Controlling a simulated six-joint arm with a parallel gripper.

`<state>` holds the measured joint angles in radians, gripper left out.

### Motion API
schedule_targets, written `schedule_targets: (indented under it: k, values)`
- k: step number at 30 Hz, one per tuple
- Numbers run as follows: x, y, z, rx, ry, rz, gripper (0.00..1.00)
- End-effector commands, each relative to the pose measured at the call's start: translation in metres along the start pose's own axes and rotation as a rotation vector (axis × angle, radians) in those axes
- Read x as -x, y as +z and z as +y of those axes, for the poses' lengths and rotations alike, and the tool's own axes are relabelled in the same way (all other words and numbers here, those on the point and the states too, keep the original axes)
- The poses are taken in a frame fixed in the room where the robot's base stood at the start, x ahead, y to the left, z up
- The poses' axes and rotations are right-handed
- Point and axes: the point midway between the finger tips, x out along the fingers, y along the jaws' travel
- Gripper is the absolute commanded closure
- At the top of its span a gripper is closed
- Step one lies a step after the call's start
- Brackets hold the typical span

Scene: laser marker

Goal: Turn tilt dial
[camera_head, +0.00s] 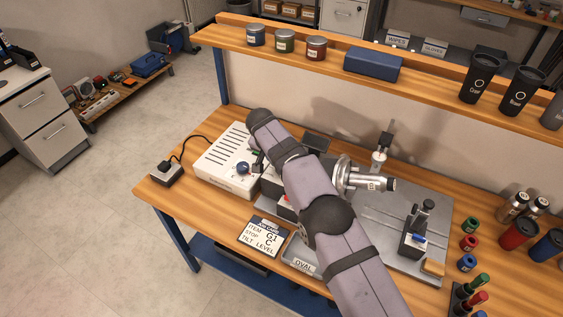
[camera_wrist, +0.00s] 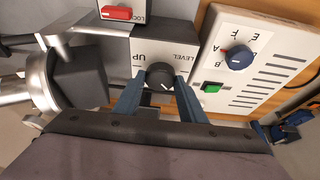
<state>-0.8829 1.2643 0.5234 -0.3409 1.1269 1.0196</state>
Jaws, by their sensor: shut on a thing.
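The tilt dial (camera_wrist: 160,76) is a dark round knob on the front of a grey block, between the printed words UP on its left and LEVEL on its right in the wrist view. My gripper (camera_wrist: 159,88) has its two blue fingers on either side of the dial, shut on it. A light mark shows on the knob, but I cannot tell exactly which word it points at. In the head view my arm hides the dial and most of the gripper. An order card (camera_head: 263,236) on the bench reads TILT LEVEL.
A white control box (camera_head: 228,160) with a blue knob (camera_wrist: 237,57) and a green button (camera_wrist: 211,88) stands close beside the block. A red switch (camera_wrist: 117,13) is above the dial. A metal rotary chuck (camera_wrist: 40,80) is left of the block.

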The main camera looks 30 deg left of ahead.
Motion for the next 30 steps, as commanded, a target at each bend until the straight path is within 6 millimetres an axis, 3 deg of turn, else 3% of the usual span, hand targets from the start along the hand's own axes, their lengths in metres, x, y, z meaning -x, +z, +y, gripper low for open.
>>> schedule_targets:
  k: [15,16,18,30]
  values:
    - [-0.0003,0.0006,0.0002,-0.013,0.006,-0.002,0.85]
    - [-0.0003,0.0006,0.0001,-0.013,0.006,-0.002,0.56]
    - [-0.0003,0.0005,0.0001,-0.013,0.006,-0.002,0.45]
    - [0.0034,0.0,-0.0006,-0.013,0.004,0.0,0.45]
